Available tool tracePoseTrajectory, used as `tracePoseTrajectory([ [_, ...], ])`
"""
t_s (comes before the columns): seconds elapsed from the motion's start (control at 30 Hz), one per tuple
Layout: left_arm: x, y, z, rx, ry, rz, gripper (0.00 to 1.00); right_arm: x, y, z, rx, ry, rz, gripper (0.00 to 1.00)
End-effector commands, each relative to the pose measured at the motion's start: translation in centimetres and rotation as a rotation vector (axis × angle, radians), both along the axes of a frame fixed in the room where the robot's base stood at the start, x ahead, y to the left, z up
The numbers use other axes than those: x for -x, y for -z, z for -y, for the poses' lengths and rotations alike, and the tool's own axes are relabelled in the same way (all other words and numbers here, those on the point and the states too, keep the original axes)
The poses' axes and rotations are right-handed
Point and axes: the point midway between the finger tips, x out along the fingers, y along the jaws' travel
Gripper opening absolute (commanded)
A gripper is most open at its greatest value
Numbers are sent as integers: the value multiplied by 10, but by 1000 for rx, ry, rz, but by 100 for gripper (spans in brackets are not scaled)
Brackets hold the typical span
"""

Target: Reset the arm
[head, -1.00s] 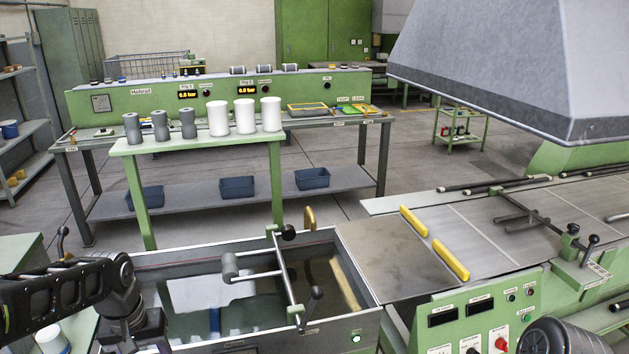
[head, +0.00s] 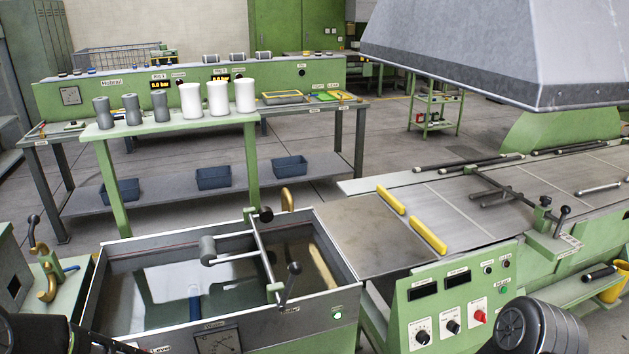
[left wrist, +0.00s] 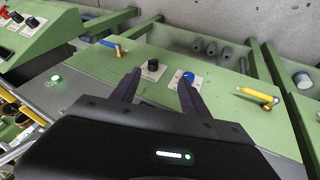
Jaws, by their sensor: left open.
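My left arm (head: 60,338) shows only as a dark piece at the lower left corner of the head view, and its gripper is out of that picture. In the left wrist view my left gripper (left wrist: 157,88) is open, with two dark fingers apart and nothing between them. Beyond the fingertips is a green panel (left wrist: 215,110) with a black knob (left wrist: 152,68) and a blue knob (left wrist: 187,77). Whether the fingers touch the panel is hard to tell. The dark round part (head: 530,325) at the lower right is mine; my right gripper is not seen.
A water tank (head: 345,268) with a metal rod frame (head: 262,255) stands in front. A green control panel (head: 460,300) is right of it. White cylinders (head: 218,98) and grey cylinders (head: 132,109) stand on a green bench. A grey hood (head: 500,50) hangs at upper right.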

Motion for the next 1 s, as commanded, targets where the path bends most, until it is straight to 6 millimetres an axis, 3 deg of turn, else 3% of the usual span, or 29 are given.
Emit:
tracePoseTrajectory([
  [0.03,24,45,26,23,15,-34,53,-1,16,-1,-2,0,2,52],
  [0.2,107,135,83,55,52,-149,53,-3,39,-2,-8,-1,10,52],
  [0.3,156,168,104,64,86,-241,53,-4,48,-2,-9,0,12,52],
  [0.43,200,193,122,74,140,-332,53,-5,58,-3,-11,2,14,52],
  [0.57,215,205,131,76,171,-361,53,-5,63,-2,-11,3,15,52],
  [1.0,214,203,132,75,173,-357,53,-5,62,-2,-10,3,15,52],
])
